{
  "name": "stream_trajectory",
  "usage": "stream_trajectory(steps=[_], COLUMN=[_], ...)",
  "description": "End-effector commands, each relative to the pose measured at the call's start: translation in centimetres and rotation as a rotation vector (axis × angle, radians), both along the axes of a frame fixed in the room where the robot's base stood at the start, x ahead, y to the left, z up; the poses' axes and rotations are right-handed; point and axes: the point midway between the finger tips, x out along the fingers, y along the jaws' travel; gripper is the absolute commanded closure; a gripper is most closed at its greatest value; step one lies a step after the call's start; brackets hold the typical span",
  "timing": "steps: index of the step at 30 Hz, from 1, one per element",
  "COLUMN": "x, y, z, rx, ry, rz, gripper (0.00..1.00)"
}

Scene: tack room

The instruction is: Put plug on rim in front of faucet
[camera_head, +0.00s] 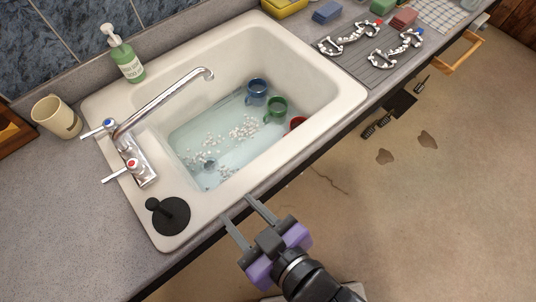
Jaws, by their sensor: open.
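The black plug (169,214), a round disc with an upright knob, rests on the near-left corner of the sink's cream rim (148,229). It is beside the red-marked tap handle, at the base of the chrome faucet (138,163). The faucet's spout reaches over the basin. My gripper (238,210) is open and empty, its two fingers pointing at the sink's front edge, to the right of the plug and apart from it. The sink (335,82) holds shallow water with white foam.
Blue (257,90), green (277,106) and red (297,122) mugs stand in the water. The counter at left (60,220) is clear.

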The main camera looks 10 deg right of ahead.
Motion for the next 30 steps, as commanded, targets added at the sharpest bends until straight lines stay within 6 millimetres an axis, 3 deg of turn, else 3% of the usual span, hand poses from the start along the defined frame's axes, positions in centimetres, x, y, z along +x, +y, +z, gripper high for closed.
stream_trajectory(steps=[1, 6, 12, 15, 21, 30], x=[-0.3, -2.3, -6.7, -9.0, -12.1, -12.6], y=[-2.8, -9.9, -16.9, -19.4, -21.9, -22.3], z=[-1.1, -2.2, -1.7, -0.9, 0.6, 1.0], rx=[-0.003, 0.024, 0.052, 0.059, 0.062, 0.063], ry=[0.002, -0.035, -0.086, -0.114, -0.156, -0.168], rz=[-0.046, -0.177, -0.362, -0.450, -0.561, -0.580], gripper=[0.58, 0.58, 0.58, 0.58, 0.58, 0.58])
